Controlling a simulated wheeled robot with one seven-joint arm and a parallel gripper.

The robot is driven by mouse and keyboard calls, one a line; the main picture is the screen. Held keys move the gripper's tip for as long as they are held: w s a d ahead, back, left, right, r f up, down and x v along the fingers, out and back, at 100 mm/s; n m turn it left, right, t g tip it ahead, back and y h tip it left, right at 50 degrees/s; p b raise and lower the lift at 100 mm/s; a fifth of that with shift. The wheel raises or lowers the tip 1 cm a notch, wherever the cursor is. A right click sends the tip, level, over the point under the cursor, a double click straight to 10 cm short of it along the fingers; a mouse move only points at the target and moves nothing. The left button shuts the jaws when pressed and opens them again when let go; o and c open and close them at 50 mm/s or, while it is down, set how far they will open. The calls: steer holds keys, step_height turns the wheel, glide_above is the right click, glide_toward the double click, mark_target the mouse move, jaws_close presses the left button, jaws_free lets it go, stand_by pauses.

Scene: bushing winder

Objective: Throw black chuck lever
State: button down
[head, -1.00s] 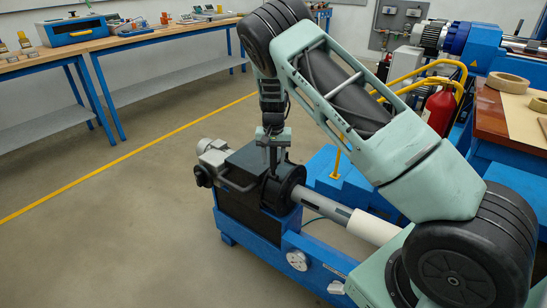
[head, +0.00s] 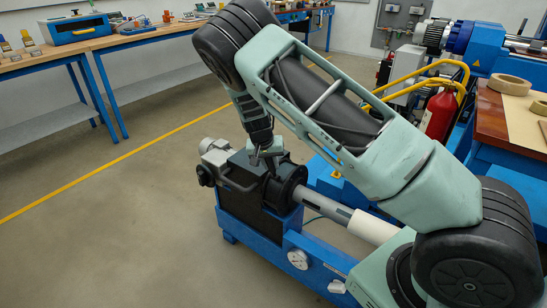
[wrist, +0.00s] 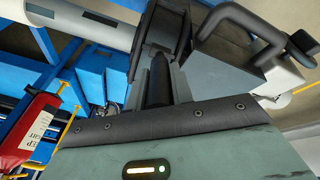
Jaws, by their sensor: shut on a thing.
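The black chuck lever (wrist: 160,82) shows in the wrist view as a dark rod between my fingers, running toward the black chuck (wrist: 166,30). In the head view the chuck (head: 290,184) is at the front of the dark headstock (head: 240,172), on the blue winder base. My gripper (head: 267,160) is just above the chuck there, tilted, and the lever is mostly hidden by it. In the wrist view my gripper (wrist: 162,76) is shut on the lever.
A curved black handle (wrist: 240,22) stands close beside my gripper. A grey shaft (head: 325,207) runs from the chuck to a white sleeve (head: 370,227). A red extinguisher (head: 438,114) and yellow rail (head: 420,78) stand behind. The floor at left is clear.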

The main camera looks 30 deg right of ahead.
steer(key=s+a+f+t+h+b, duration=0.2)
steer(key=a+f+h+b, duration=0.3)
steer(key=h+b, duration=0.4)
steer(key=shift+a+f+t+h+b, duration=0.2)
steer(key=shift+f+t+h+b, duration=0.1)
steer(key=shift+t+b, duration=0.55)
steer(key=c, duration=1.2)
jaws_free()
steer(key=shift+c, duration=0.2)
steer(key=v, duration=1.7)
steer(key=shift+a, duration=0.25)
steer(key=shift+f, duration=0.15)
